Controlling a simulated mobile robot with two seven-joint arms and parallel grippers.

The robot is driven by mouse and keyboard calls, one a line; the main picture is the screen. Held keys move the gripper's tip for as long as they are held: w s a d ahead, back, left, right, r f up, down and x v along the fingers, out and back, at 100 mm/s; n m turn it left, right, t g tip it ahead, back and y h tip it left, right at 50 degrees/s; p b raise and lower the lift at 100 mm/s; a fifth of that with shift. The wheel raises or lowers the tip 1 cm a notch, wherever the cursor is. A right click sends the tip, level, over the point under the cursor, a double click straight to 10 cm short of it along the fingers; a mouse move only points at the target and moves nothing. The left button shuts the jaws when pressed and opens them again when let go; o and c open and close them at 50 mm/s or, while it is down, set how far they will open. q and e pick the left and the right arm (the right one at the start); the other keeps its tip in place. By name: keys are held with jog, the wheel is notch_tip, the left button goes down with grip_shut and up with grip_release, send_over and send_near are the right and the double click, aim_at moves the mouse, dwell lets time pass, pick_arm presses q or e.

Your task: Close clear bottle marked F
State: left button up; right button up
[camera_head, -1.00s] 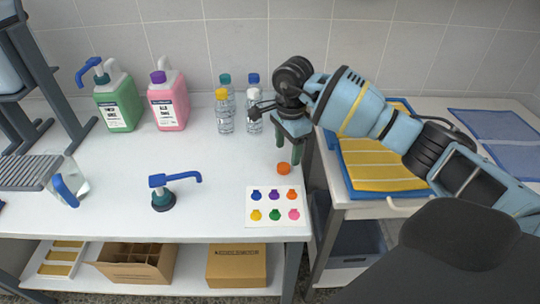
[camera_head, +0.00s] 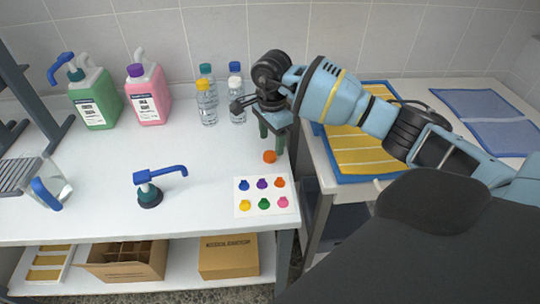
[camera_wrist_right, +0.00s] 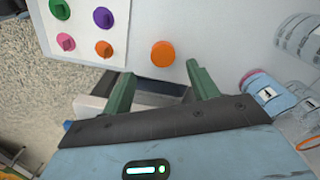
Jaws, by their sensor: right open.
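A loose orange cap (camera_head: 269,156) lies on the white table. It also shows in the right wrist view (camera_wrist_right: 162,54), ahead of the fingertips and apart from them. My right gripper (camera_head: 272,141) is open and empty, fingers pointing down just above and behind the cap; its fingers also show in the right wrist view (camera_wrist_right: 158,85). Clear bottles stand at the back, left of the gripper: one teal-capped (camera_head: 206,72), one yellow-capped (camera_head: 207,104), one blue-capped (camera_head: 235,69). A further bottle (camera_head: 238,112) is partly hidden by the gripper. I cannot make out an F. My left gripper is out of view.
A card with coloured cap shapes (camera_head: 243,212) lies at the table's front right. A blue-handled tool (camera_head: 150,192), a green jug (camera_head: 96,105) and a pink jug (camera_head: 150,102) stand further left. A blue-rimmed tray with yellow strips (camera_head: 352,152) is at right. The table's centre is clear.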

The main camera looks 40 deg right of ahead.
aim_at(270, 154)
jog(key=shift+w+f, duration=0.15)
jog(key=shift+f, duration=1.15)
jog(key=shift+w+f, duration=0.1)
jog(key=shift+f, duration=1.2)
jog(key=shift+c, duration=0.2)
jog(key=c, duration=1)
